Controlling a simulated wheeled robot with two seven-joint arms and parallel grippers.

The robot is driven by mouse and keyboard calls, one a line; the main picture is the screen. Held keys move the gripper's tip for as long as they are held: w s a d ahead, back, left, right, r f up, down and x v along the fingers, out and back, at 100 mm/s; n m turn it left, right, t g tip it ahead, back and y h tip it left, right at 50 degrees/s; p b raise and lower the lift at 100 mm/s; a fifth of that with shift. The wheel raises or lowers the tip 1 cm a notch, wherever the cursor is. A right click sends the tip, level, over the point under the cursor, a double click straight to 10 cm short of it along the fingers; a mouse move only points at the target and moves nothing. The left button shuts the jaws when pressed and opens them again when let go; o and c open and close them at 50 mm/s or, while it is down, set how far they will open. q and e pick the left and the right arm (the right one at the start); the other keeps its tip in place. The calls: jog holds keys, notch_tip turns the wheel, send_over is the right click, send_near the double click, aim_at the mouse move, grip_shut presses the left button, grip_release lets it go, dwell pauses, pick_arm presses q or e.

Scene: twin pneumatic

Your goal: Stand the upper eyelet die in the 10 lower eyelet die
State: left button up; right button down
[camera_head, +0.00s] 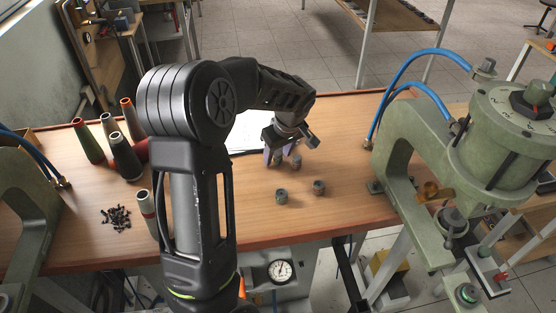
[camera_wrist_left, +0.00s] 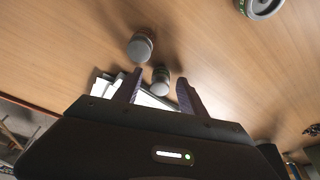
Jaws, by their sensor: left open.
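Several small grey dies lie on the wooden table in the head view: one (camera_head: 281,196) in front of my left gripper, one with a reddish top (camera_head: 318,187) to its right, and one (camera_head: 296,161) close beside the fingers. My left gripper (camera_head: 272,156) is open, pointing down low over the table. In the left wrist view a grey die (camera_wrist_left: 160,82) shows between the open fingertips, with no grip on it visible. A second die with a reddish band (camera_wrist_left: 140,46) stands apart from it. I cannot tell which is the upper eyelet die or lower die 10.
A green pneumatic press (camera_head: 405,135) with blue hoses stands at the right; another (camera_head: 30,190) is at the left edge. Thread cones (camera_head: 125,157) and a pile of dark small parts (camera_head: 116,217) are left of my arm. White papers (camera_head: 245,138) lie behind the gripper.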

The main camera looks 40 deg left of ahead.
pick_arm(q)
jog(key=shift+r, duration=0.1)
jog(key=shift+c, duration=0.6)
grip_shut()
dwell(0.4)
